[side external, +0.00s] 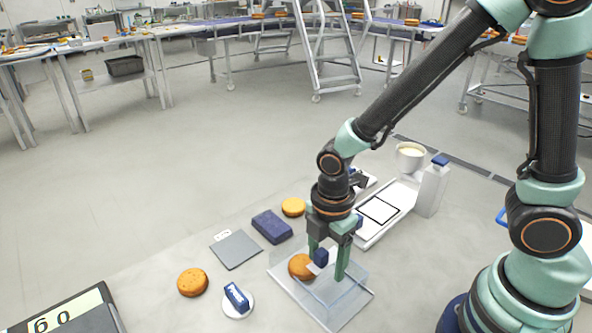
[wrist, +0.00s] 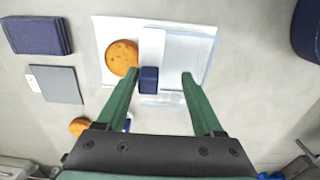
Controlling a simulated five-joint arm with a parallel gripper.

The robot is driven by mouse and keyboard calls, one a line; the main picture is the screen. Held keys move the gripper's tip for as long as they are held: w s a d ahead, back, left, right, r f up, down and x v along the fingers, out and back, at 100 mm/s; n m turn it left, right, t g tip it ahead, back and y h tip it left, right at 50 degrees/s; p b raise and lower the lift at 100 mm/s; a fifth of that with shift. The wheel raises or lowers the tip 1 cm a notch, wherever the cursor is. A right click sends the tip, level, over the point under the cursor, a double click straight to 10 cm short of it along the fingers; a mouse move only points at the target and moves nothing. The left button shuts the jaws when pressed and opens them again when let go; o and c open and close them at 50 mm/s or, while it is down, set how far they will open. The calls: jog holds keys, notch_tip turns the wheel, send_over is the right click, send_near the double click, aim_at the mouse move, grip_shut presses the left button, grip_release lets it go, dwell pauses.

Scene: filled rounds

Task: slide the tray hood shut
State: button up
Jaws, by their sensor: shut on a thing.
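The tray (side external: 335,319) is a pale flat base with a clear hood (side external: 348,291) over it, near the front of the work surface. It also shows in the wrist view (wrist: 103,22). An orange-brown filled round (side external: 299,267) lies at the tray's left part; it also shows in the wrist view (wrist: 121,57). A dark blue block-like handle (side external: 320,258) is between my fingers, on a white strip in the wrist view (wrist: 149,84). My gripper (side external: 328,264) points down over the tray, its green fingers on either side of the handle, shut on it. Exact hood edges are hard to see.
Left of the tray are a round (side external: 192,282), a grey pad (side external: 236,249), a blue block (side external: 271,227) and a saucer (side external: 247,313) with a blue item. A scale display (side external: 68,314) is front left. A white bottle (side external: 431,190) and cup (side external: 410,158) stand behind right.

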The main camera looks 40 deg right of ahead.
jog(key=shift+s+f, duration=0.3)
jog(key=shift+f, duration=0.1)
jog(key=shift+w, duration=3.7)
jog(key=o, duration=1)
notch_tip(320, 180, up, 7)
jog(key=shift+w, duration=0.15)
jog(key=shift+r, duration=0.15)
